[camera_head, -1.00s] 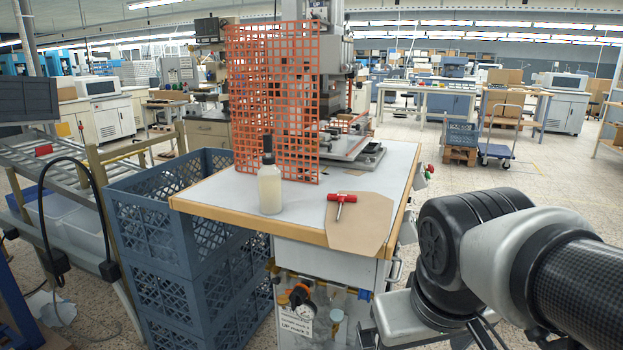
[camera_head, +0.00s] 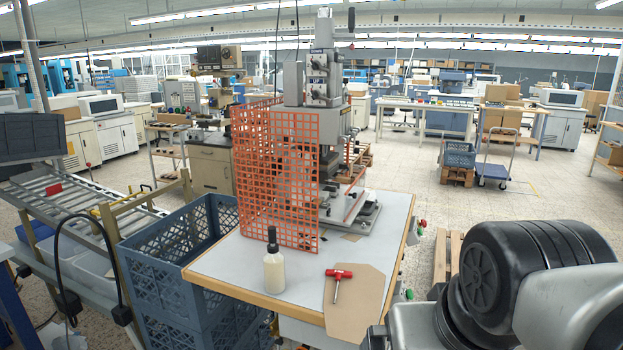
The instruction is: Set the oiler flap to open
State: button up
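I cannot make out an oiler flap in the present view. The stamping press (camera_head: 322,70) stands on the grey-topped table (camera_head: 215,262) behind an orange mesh guard (camera_head: 262,175). The area under the table, where a gauge and small bowls showed earlier, is now almost wholly cut off by the bottom edge. My arm fills the lower right corner, to the right of the table. My gripper is outside the view, so its state is hidden.
A bottle with a black top (camera_head: 273,265) and a red-handled tool (camera_head: 338,280) on a brown board (camera_head: 358,300) are near the table's front. Blue crates (camera_head: 165,285) stand close on the left. A trolley (camera_head: 492,172) is farther back, with open floor before it.

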aim_at(275, 326)
jog(key=u, duration=0.7)
jog(key=k+z, duration=0.1)
jog(key=k, duration=0.25)
jog(key=k+j+z, duration=0.35)
jog(key=k+j, duration=0.05)
jog(key=k, duration=0.05)
